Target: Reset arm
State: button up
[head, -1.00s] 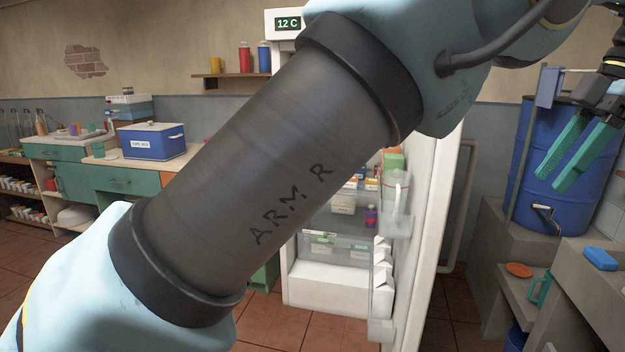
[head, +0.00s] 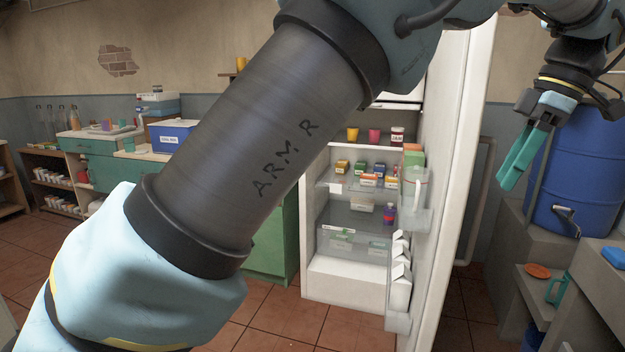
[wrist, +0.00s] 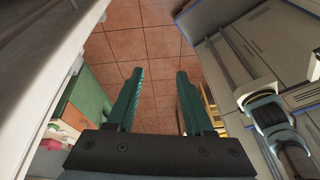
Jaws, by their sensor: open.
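My gripper (head: 516,170) hangs at the upper right of the head view, its teal fingers pointing down and left, in front of the blue barrel. The wrist view shows the two teal fingers (wrist: 159,95) apart with nothing between them, and tiled floor beyond. My arm crosses the middle of the head view and hides part of the room behind it.
An open fridge (head: 345,278) with stocked shelves stands at centre, its door (head: 455,170) swung out left of my gripper. A blue barrel (head: 570,190) stands on a grey ledge at right. A blue cooler box (head: 172,136) sits on the left counter. Floor at front is clear.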

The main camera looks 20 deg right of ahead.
jog(key=w+a+f+m+g+h, duration=0.15)
jog(key=w+a+f, duration=0.35)
jog(key=w+a, duration=0.6)
jog(key=w+a+f+m+g+h, duration=0.1)
jog(key=w+a+f+m, duration=0.25)
jog(key=w+a, duration=0.85)
jog(key=w+a+f+m, duration=0.1)
jog(key=a+f, duration=0.2)
jog(key=a, duration=0.4)
jog(key=a+f+m, duration=0.1)
jog(key=a+f, duration=0.2)
jog(key=a, duration=0.5)
jog(key=s+a+f+m+t, duration=0.1)
jog(key=s+a+f, duration=0.1)
jog(key=a, duration=0.5)
jog(key=s+a+f+m+t, duration=0.1)
jog(key=s+a+f+m, duration=0.1)
jog(key=s+a, duration=0.2)
jog(key=a+h, duration=0.1)
jog(key=a, duration=0.2)
jog(key=shift+s+a+f, duration=0.15)
jog(key=shift+s+f, duration=0.15)
jog(key=shift+s, duration=0.05)
jog(key=shift+c, duration=0.2)
